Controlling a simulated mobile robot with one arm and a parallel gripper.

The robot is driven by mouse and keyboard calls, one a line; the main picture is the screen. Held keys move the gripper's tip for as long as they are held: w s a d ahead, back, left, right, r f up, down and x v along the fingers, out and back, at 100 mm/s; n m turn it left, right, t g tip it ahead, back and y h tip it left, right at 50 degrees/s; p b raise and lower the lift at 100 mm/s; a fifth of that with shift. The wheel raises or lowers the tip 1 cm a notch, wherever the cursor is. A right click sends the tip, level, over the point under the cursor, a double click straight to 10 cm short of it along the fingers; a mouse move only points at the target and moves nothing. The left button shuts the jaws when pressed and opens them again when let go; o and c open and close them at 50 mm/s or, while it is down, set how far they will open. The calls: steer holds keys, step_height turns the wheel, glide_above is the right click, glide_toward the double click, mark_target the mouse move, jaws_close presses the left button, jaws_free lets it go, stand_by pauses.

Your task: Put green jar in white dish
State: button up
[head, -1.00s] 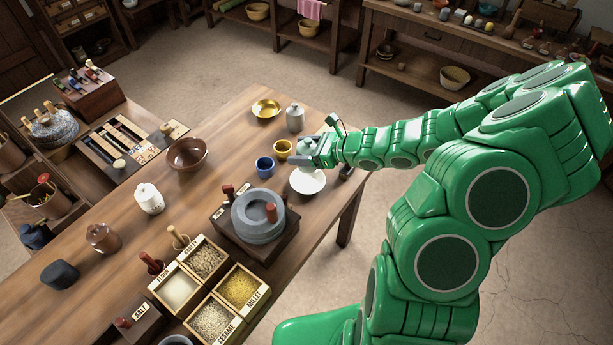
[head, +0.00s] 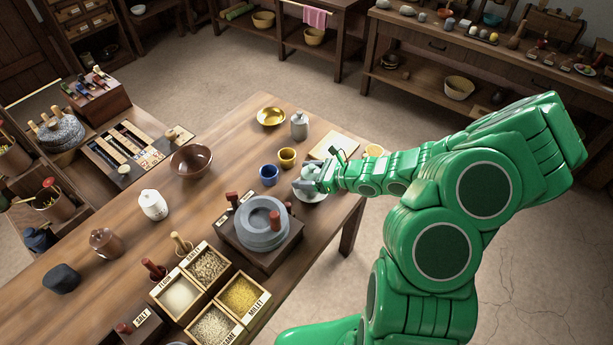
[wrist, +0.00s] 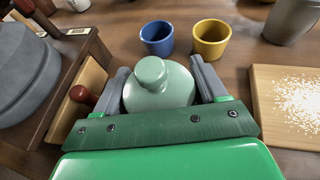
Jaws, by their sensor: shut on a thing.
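My gripper (head: 306,184) is shut on the pale green jar (wrist: 158,88), which has a rounded knob on top. The wrist view shows the jar upright between the two grey fingers. In the head view the jar (head: 313,171) is partly hidden by my gripper. The dish does not show clearly in the wrist view. I cannot tell whether the jar's base touches the dish.
A blue cup (head: 268,174) and a yellow cup (head: 287,157) stand just behind. A board with pale grains (wrist: 290,100) lies to the right in the wrist view. A grey jar (head: 299,125) and brass bowl (head: 271,117) are farther back.

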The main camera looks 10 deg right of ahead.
steer(key=shift+f, duration=0.35)
steer(key=shift+f, duration=0.15)
steer(key=o, duration=1.3)
steer(key=shift+o, duration=0.2)
